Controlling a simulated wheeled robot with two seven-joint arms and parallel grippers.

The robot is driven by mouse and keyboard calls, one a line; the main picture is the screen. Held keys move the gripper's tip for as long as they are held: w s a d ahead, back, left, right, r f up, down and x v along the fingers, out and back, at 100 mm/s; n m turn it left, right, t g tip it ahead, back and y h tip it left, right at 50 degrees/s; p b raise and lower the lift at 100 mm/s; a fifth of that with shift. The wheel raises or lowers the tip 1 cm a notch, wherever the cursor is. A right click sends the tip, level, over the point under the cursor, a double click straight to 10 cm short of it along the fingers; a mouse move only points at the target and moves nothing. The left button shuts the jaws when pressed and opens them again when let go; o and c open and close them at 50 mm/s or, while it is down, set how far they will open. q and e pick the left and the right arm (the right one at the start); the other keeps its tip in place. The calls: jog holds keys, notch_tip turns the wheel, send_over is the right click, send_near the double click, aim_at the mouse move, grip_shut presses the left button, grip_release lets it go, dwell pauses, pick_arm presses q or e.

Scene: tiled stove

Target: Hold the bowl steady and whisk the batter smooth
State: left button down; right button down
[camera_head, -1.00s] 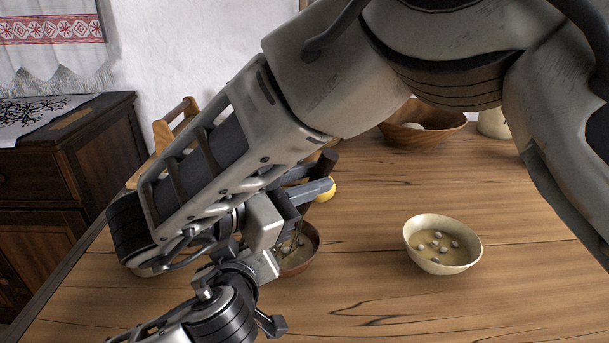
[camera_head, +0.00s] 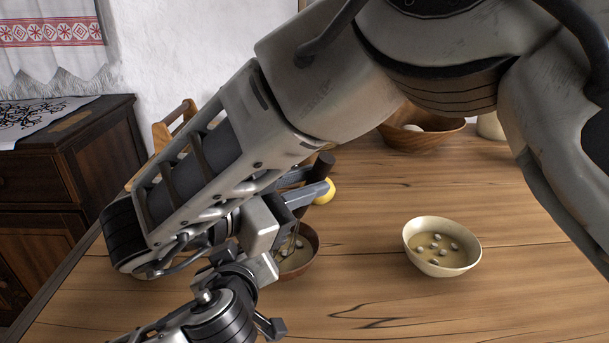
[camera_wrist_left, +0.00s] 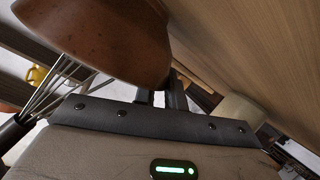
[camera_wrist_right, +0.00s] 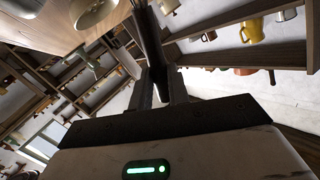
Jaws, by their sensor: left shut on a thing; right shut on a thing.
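A brown bowl (camera_head: 313,262) of pale batter stands on the table, partly hidden behind my grippers. My left gripper (camera_head: 268,262) is shut on its near side; the bowl fills the upper left of the left wrist view (camera_wrist_left: 105,40). My right gripper (camera_head: 305,195) is above the bowl, shut on the dark handle of a whisk (camera_head: 322,163). The whisk's wires (camera_wrist_left: 55,90) show beside the bowl in the left wrist view. Whether they touch the bottom is hidden. At least one pale lump shows in the batter.
A cream bowl (camera_head: 410,240) with batter and several pale lumps stands to the right. A yellow rounded thing (camera_head: 326,192) lies behind the right gripper. A wooden bowl (camera_head: 440,136) stands at the back. The table's front right is clear.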

jog(key=shift+x, duration=0.85)
jog(key=shift+w+a, duration=0.4)
jog(key=shift+w, duration=0.4)
jog(key=shift+w+a+r, duration=0.1)
jog(key=shift+a, duration=0.1)
jog(key=shift+s+a, duration=0.15)
jog(key=shift+s, duration=1.3)
jog(key=shift+x, duration=0.9)
jog(key=shift+w+a, duration=0.5)
jog(key=shift+w, duration=0.4)
jog(key=shift+s+a, duration=0.15)
jog(key=shift+s, duration=1.15)
jog(key=shift+x, duration=0.85)
jog(key=shift+w+a+r, duration=0.15)
jog(key=shift+w+a, duration=0.35)
jog(key=shift+w, duration=0.35)
jog(key=shift+s+a, duration=0.25)
jog(key=shift+s, duration=1.05)
jog(key=shift+x, duration=0.8)
jog(key=shift+w+a+r, duration=0.1)
jog(key=shift+w+a, duration=0.3)
jog(key=shift+w, duration=0.4)
jog(key=shift+a, duration=0.2)
